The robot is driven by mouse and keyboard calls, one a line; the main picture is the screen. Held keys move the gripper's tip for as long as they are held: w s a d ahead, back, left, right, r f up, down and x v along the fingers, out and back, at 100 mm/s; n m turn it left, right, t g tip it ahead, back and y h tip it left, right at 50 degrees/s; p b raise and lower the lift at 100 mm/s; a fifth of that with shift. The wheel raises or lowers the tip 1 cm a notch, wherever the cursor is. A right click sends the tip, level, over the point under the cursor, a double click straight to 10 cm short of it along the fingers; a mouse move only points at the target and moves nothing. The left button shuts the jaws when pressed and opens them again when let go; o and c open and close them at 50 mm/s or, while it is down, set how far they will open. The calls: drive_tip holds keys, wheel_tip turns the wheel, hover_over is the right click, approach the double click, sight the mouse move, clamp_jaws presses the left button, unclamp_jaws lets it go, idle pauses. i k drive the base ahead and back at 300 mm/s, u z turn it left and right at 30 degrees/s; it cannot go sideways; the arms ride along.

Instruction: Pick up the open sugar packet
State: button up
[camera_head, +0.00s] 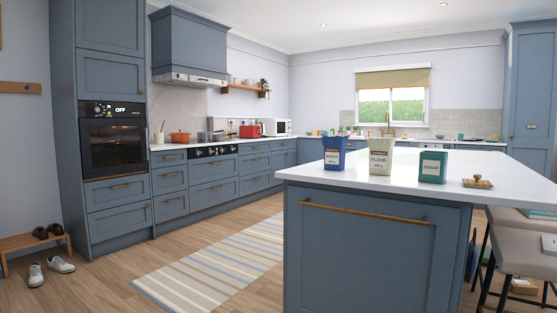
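Three packets stand upright in a row on the white top of the kitchen island (300,173). The left one is a blue packet (334,146) with a flared top that looks open; its small white label is hard to read. The middle one is a cream packet (380,164) labelled flour, also with a flared top. The right one is a teal packet (433,157) whose label seems to read sugar; its top looks flat and closed. The packets stand apart from one another. My gripper is not in view.
A small wooden object (477,182) lies on the island right of the teal packet. Stools (520,228) stand at the island's right side. A striped rug (215,265) covers the floor left of the island. Shoes (52,268) and a low bench (30,240) are at far left.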

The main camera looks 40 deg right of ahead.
sight(334, 147)
drive_tip(key=u, duration=0.05)
drive_tip(key=i, duration=2.25)
drive_tip(key=z, duration=1.65)
drive_tip(key=i, duration=0.75)
drive_tip(key=z, duration=0.85)
